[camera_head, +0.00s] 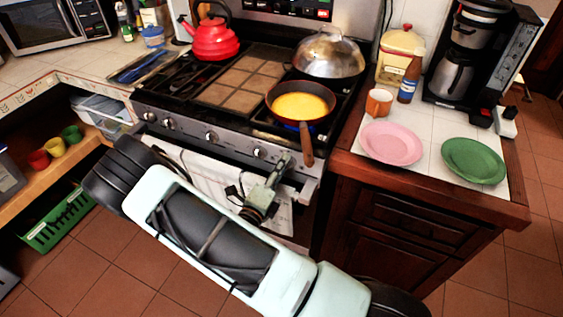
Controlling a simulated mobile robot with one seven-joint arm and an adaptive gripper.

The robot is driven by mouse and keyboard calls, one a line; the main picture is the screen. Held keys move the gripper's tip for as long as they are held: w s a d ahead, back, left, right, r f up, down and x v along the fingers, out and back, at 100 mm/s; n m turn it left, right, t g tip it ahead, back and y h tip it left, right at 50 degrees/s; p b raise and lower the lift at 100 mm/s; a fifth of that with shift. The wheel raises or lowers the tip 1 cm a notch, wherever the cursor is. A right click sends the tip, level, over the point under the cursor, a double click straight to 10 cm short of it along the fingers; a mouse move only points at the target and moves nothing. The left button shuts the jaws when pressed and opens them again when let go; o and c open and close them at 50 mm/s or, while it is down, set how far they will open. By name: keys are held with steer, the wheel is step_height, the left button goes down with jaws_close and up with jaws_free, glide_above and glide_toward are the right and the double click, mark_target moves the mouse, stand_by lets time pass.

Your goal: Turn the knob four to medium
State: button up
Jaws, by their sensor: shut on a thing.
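The stove (185,135) has a front panel with a row of round silver knobs. Visible knobs include one at the left end (149,116), one near the middle (211,138) and one farther right (259,153). My gripper (283,161) is at the right part of this panel, just right of that last visible knob. It is shut on a knob at the panel, which its fingers hide. The setting of that knob and its number cannot be read.
A pan with yellow food (300,106) sits on the front right burner, its handle (307,145) jutting over the panel near my gripper. A domed lid (328,57) and red kettle (213,42) stand behind. Pink (391,143) and green (473,161) plates lie on the right counter.

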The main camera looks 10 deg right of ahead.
steer(key=shift+n+p, duration=0.5)
steer(key=shift+n, duration=0.6)
steer(key=shift+f, duration=0.1)
steer(key=o, duration=1.2)
steer(key=shift+c, duration=0.2)
